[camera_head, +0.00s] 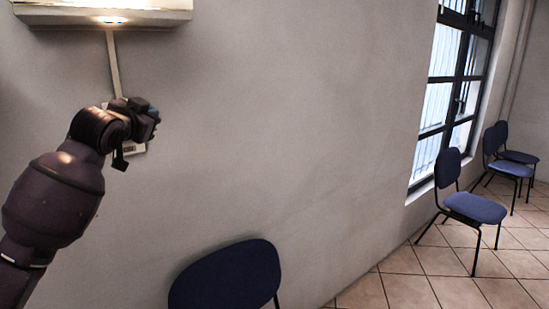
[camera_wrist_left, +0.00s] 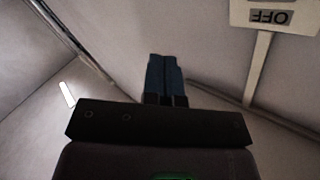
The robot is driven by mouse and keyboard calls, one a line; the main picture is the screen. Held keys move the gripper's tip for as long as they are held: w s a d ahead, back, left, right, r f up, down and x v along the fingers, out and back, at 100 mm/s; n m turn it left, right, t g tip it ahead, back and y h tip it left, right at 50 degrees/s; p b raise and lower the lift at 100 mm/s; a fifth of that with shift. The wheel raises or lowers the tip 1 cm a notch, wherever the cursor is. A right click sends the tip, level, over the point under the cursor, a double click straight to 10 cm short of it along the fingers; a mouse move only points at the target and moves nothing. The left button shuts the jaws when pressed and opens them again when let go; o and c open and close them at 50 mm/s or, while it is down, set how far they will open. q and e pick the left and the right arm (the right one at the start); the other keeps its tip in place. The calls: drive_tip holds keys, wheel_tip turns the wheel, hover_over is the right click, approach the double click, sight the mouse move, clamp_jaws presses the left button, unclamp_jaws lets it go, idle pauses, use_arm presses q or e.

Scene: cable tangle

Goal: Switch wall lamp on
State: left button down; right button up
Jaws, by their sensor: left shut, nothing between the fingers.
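The wall lamp (camera_head: 60,15) is a pale box fixed to the wall at the top left of the head view, with a small bright spot on its lower edge. A pale conduit (camera_head: 113,65) runs down from it to a switch plate (camera_head: 136,147), mostly hidden behind my left gripper (camera_head: 156,118). In the left wrist view the plate (camera_wrist_left: 245,14) is at the top right, cut off by the frame, with an upside-down "OFF" label. My left gripper's blue fingers (camera_wrist_left: 165,72) are shut and empty, left of the plate in that view. I cannot tell the distance to the wall.
A dark blue chair (camera_head: 228,275) stands below, near the wall. More blue chairs (camera_head: 470,205) stand on the tiled floor at the right, by a barred window (camera_head: 450,90). The wall between lamp and window is bare.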

use_arm(q)
drive_tip(key=s+d+f+n, duration=0.1)
drive_tip(key=s+f, duration=0.3)
drive_tip(key=f, duration=0.6)
drive_tip(key=s+d+f+h, duration=0.1)
drive_tip(key=s+f, duration=0.3)
drive_tip(key=f, duration=0.6)
drive_tip(key=s+d+f+n, duration=0.1)
drive_tip(key=s+f, duration=0.3)
drive_tip(key=f, duration=0.7)
drive_tip(key=s+a+f+n+g+y, duration=0.1)
drive_tip(key=s+f+n+g+y, duration=0.2)
drive_tip(key=s+f, duration=2.2)
drive_tip(key=s+n+g, duration=0.1)
drive_tip(key=s+g, duration=0.1)
drive_tip(key=s, duration=0.1)
drive_tip(key=shift+s+a+f+g+b, duration=0.2)
drive_tip(key=shift+s+a+g+b, duration=0.1)
drive_tip(key=shift+s+g+b, duration=0.1)
